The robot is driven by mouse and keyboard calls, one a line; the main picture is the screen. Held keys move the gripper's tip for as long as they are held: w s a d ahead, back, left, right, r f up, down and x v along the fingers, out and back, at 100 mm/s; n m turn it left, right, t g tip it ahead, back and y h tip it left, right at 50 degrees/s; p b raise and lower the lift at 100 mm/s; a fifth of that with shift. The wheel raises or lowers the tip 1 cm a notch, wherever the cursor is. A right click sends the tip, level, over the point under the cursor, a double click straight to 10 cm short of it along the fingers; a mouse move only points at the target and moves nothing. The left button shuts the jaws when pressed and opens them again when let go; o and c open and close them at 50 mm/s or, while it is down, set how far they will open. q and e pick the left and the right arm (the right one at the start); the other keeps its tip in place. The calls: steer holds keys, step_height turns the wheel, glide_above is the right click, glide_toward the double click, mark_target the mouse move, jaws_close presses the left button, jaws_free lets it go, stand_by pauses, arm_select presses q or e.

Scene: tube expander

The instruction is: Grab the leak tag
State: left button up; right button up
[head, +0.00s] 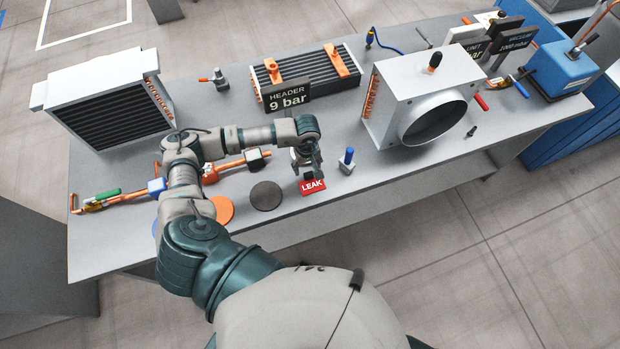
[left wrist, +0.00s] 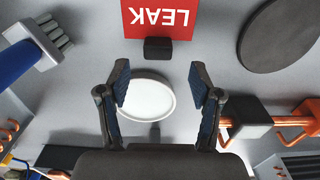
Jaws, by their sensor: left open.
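The leak tag (head: 312,186) is a red plate with white LEAK lettering near the front edge of the bench. In the left wrist view the leak tag (left wrist: 160,18) is at the top, upside down, with a small dark block (left wrist: 158,48) at its edge. My left gripper (head: 307,170) is just above and behind the tag. In the left wrist view its two fingers (left wrist: 160,85) are spread, with nothing between them but a white round disc (left wrist: 152,97) lying beyond. The fingers appear apart from the tag. My right gripper is not in view.
Copper pipework (head: 128,196) lies further left. A HEADER 9 bar sign (head: 287,96) and a white fan box (head: 425,95) stand behind.

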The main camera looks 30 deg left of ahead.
mark_target(308, 173)
arm_select(q)
steer(key=f, duration=0.3)
steer(key=shift+d+f+p, duration=0.25)
steer(key=shift+f+p, duration=0.05)
steer(key=shift+c, duration=0.2)
steer(key=c, duration=1.1)
steer(key=shift+r, duration=0.1)
